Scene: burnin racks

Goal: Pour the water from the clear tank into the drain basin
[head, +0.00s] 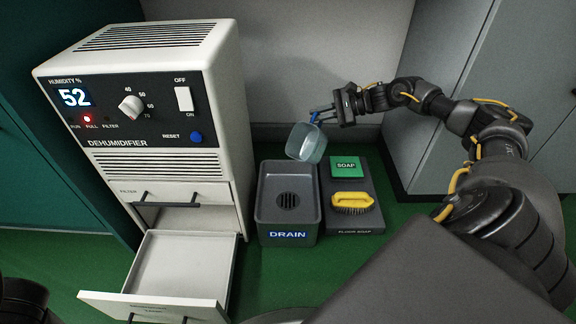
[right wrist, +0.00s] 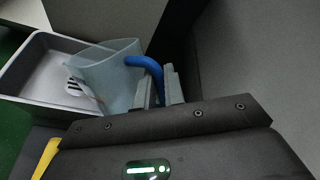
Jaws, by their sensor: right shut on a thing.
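The clear tank (head: 306,143) hangs tilted in the air above the back right part of the grey drain basin (head: 288,240). My right gripper (head: 331,112) is shut on the tank's blue handle and holds it from the right. The right wrist view shows the tank (right wrist: 108,75), its blue handle (right wrist: 146,65) between the fingers of my right gripper (right wrist: 160,88), and the basin (right wrist: 25,78) behind and left of it. The basin's slotted drain shows; I cannot tell whether water is in the tank or the basin. My left gripper is not in view.
A white dehumidifier (head: 150,110) stands left, its lower drawer (head: 185,270) pulled out and empty, its red FULL light lit. A dark tray (head: 362,218) right of the basin holds green soap (head: 347,168) and a yellow brush (head: 352,200). Grey cabinets (head: 440,80) stand at right.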

